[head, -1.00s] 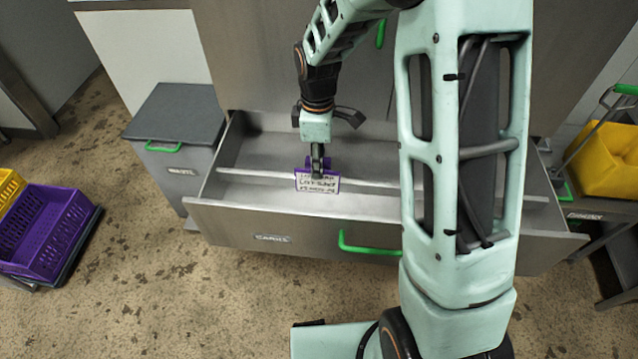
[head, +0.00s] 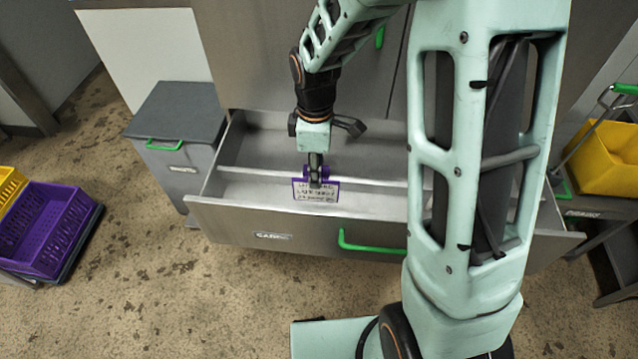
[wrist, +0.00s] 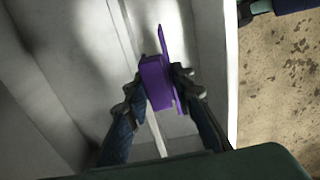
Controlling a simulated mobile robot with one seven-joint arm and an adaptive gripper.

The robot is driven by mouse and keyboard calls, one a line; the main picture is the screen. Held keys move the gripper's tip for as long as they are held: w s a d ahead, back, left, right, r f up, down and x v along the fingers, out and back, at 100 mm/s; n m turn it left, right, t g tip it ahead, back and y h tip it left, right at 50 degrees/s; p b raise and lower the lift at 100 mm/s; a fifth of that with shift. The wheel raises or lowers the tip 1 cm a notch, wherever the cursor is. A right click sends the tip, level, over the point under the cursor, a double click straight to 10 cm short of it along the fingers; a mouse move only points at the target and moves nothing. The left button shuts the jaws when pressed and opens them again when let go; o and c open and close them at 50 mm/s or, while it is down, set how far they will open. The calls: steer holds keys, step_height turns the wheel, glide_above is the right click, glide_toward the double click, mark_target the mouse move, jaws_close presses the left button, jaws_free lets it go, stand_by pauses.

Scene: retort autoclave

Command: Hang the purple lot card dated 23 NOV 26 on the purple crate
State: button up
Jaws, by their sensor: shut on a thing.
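A purple-edged lot card (head: 316,192) with a white printed face is held over the open drawer in the head view. Its print is too small and inverted to read the date. My gripper (head: 314,178) is shut on the card's purple upper part. In the wrist view my gripper (wrist: 158,90) has its two fingers on either side of the purple block of the card (wrist: 157,80), with the thin plate edge-on to the right. The purple crate (head: 38,232) stands low at the far left, apart from my gripper.
The open steel drawer (head: 250,221) labelled CARDS has a divider rail and a green handle (head: 370,245). A grey lidded waste bin (head: 175,115) stands left of it. A yellow crate (head: 10,188) sits behind the purple one. Open floor lies between drawer and crates.

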steer(key=shift+s+a+r, duration=0.1)
steer(key=shift+s+r, duration=0.1)
steer(key=shift+s, duration=0.45)
steer(key=shift+s+a+r, duration=0.1)
steer(key=shift+s+r, duration=0.05)
steer(key=shift+s, duration=0.5)
